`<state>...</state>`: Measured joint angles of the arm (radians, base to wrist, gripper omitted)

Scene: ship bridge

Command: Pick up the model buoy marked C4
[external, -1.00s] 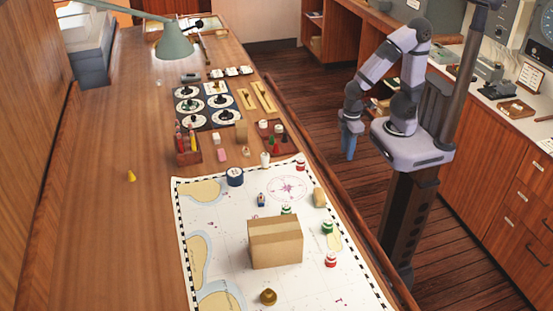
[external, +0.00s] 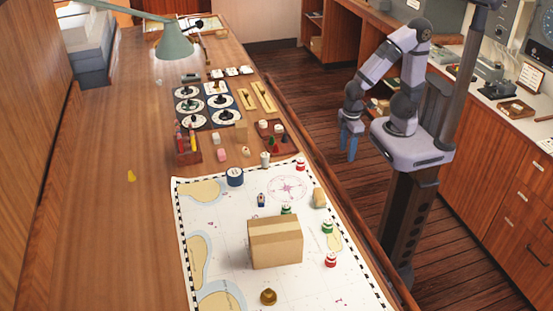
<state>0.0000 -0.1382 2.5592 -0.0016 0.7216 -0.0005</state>
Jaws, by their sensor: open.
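Several small model buoys stand on the white chart (external: 225,255). A red-and-white buoy (external: 300,164) is at the chart's far right corner, and another red-and-white buoy (external: 330,259) is near its right edge. A green-and-white buoy (external: 327,226) stands between them. A second green buoy (external: 286,209) is partly hidden behind a cardboard box. Their markings are too small to read, so I cannot tell which is C4. My gripper (external: 349,156) hangs fingers down, open and empty, over the floor side of the table, apart from all buoys.
The cardboard box (external: 275,243) stands mid-chart, with a brass bell-like object (external: 268,297) in front. A raised wooden rail (external: 340,205) edges the table. The left side is mostly clear.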

